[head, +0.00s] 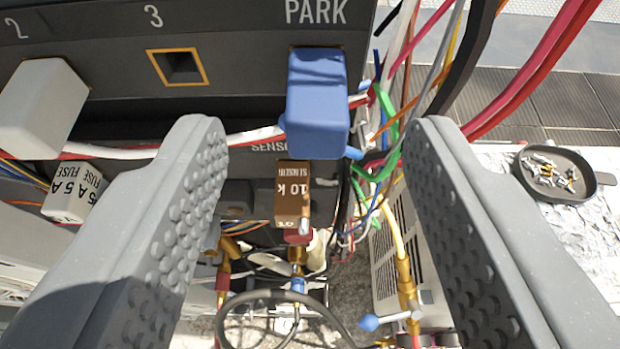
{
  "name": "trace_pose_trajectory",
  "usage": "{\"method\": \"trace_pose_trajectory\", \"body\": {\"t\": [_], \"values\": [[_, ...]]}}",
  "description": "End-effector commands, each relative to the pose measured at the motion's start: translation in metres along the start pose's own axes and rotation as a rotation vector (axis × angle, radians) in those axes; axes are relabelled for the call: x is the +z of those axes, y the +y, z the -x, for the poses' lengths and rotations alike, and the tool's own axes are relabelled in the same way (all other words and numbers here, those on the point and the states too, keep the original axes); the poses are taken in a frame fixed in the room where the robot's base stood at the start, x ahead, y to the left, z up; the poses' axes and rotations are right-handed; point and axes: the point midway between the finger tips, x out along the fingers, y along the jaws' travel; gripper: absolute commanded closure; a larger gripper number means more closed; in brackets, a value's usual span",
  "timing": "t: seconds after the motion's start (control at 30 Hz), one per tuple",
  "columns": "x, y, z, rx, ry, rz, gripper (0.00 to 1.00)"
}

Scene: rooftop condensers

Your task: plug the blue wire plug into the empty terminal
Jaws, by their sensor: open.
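The blue wire plug (317,105) sits in the slot marked PARK at the upper middle of the head view. A red and white wire runs behind it. An empty terminal (178,67) with an orange rim, marked 3, is to its left on the dark panel. My gripper (318,140) is open, with one textured finger on each side of the picture. The blue plug stands between and beyond the fingertips, and neither finger appears to touch it.
A light grey plug (40,108) is by the mark 2. A white fuse (75,192) and a brown 10 k sensor block (292,195) are lower down. Loose coloured wires (385,120) hang right of the blue plug. A dark dish (555,174) of small parts lies at right.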

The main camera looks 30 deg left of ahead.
Motion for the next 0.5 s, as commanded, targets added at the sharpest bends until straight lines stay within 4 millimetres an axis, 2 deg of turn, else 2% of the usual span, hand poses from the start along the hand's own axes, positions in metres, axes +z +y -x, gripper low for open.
{"method": "trace_pose_trajectory", "body": {"t": [0.2, 0.5], "values": [[-0.001, 0.0, -0.025, 0.0, 0.0, 0.0, 0.53], [-0.001, 0.0, -0.048, 0.0, 0.0, 0.001, 0.53]]}}
